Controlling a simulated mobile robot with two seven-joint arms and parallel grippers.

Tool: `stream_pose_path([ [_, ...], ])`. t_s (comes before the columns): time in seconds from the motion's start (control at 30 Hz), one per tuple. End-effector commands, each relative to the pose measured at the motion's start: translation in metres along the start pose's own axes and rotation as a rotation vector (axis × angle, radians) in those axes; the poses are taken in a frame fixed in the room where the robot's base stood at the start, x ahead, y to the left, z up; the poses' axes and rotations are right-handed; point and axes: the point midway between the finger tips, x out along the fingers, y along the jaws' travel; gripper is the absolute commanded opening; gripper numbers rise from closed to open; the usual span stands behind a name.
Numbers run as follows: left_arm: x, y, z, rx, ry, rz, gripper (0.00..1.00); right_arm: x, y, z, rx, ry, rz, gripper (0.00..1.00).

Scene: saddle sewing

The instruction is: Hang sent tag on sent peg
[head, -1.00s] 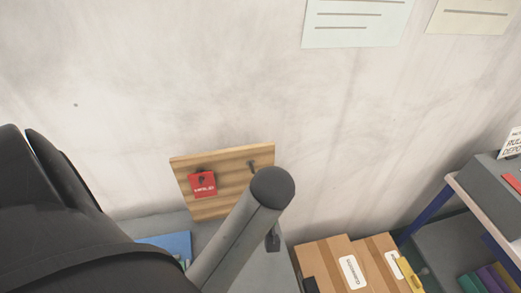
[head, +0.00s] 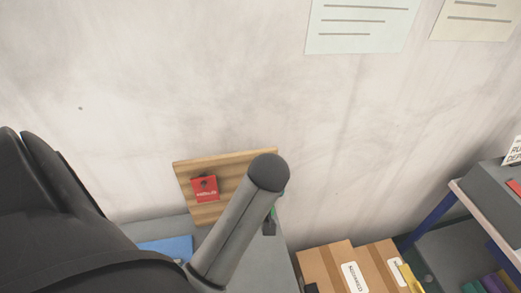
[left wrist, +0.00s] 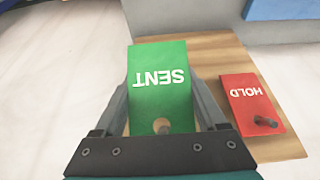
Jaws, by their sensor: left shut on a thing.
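The green SENT tag (left wrist: 160,85) is held between the fingers of my left gripper (left wrist: 165,100), with its lettering upside down in the left wrist view. It lies in front of the wooden peg board (left wrist: 215,55). A round tan hole shows near its end by the gripper; I cannot tell whether a peg is in it. In the head view my arm covers the right part of the board (head: 225,172) and its peg, and only a sliver of green shows beside the arm. The red HOLD tag (left wrist: 250,100) hangs on a dark peg; it also shows in the head view (head: 205,189).
Cardboard boxes (head: 335,268) stand at lower right, beside a shelf unit (head: 465,190) with coloured items. A blue item (head: 168,247) lies on the grey surface below the board. Paper sheets (head: 360,25) are on the wall.

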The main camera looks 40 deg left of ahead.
Motion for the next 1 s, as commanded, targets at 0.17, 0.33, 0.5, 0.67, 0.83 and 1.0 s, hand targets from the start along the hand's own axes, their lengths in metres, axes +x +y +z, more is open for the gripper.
stream_pose_path([
  [0.17, 0.005, 0.0, -0.01, 0.001, 0.0, 0.0, 0.34, 0.0, 0.0, 0.0, 0.0, -0.001, 0.0, 0.5],
  [0.33, 0.009, 0.0, -0.02, -0.001, 0.001, 0.0, 0.34, 0.0, 0.0, 0.001, 0.0, -0.001, 0.0, 0.5],
  [0.5, 0.015, 0.0, -0.028, 0.001, 0.001, 0.0, 0.34, 0.0, 0.0, 0.001, 0.0, 0.0, 0.0, 0.5],
  [0.67, 0.02, 0.0, -0.036, 0.0, 0.0, 0.0, 0.34, 0.0, 0.0, 0.001, 0.0, 0.0, 0.0, 0.5],
  [0.83, 0.026, 0.0, -0.041, 0.0, 0.0, 0.0, 0.34, 0.0, 0.0, 0.001, 0.001, 0.0, 0.0, 0.5],
  [1.0, 0.03, 0.0, -0.043, 0.0, 0.0, 0.0, 0.34, 0.0, 0.0, 0.001, 0.001, 0.0, 0.0, 0.5],
])
